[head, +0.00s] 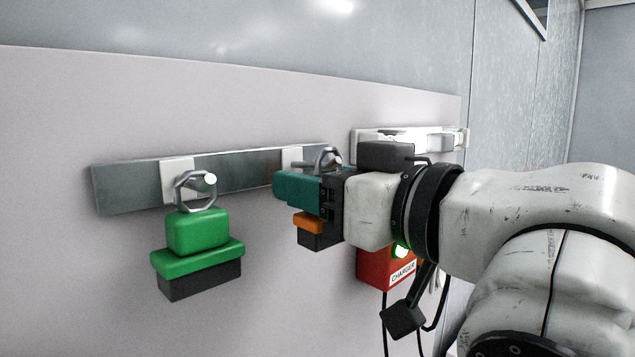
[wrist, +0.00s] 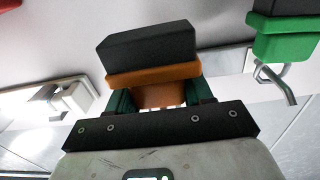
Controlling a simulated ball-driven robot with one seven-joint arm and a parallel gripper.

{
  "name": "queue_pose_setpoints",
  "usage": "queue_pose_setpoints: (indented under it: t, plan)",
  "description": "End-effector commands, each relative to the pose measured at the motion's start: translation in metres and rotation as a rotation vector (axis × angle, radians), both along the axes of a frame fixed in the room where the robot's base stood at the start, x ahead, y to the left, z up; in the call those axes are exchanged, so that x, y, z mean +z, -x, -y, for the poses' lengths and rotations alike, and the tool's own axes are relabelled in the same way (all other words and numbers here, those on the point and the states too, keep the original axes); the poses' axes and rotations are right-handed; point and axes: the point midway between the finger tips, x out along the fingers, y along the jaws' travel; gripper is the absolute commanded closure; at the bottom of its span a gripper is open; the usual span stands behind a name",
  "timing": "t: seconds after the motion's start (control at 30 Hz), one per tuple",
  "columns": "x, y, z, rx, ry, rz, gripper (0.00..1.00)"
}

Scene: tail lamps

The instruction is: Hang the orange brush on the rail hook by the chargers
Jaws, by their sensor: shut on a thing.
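The orange brush (head: 308,222) is mostly hidden behind my gripper (head: 290,188) in the head view; a strip of its orange body and dark bristles show below the teal finger. In the wrist view my gripper (wrist: 160,97) is shut on the orange brush (wrist: 152,76), its dark bristle block facing away from the palm. A metal ring and hook (head: 325,159) show just above my gripper, at a white mount on the steel rail (head: 245,174). I cannot tell whether the ring is around that hook or only in front of it.
A green brush (head: 198,232) hangs by its ring on the rail's left hook; it also shows in the wrist view (wrist: 285,42). A red charger (head: 372,268) with a green light and cables sits below my wrist. A white fixture (head: 370,138) is behind my arm.

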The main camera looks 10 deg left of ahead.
Motion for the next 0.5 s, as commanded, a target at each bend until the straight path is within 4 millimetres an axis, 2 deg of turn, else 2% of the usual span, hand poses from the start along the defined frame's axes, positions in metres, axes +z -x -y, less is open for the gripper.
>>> queue_pose_setpoints:
  t: [0.5]
  plan:
    - [0.0001,-0.0069,-0.0088,0.001,0.0,-0.001,0.81]
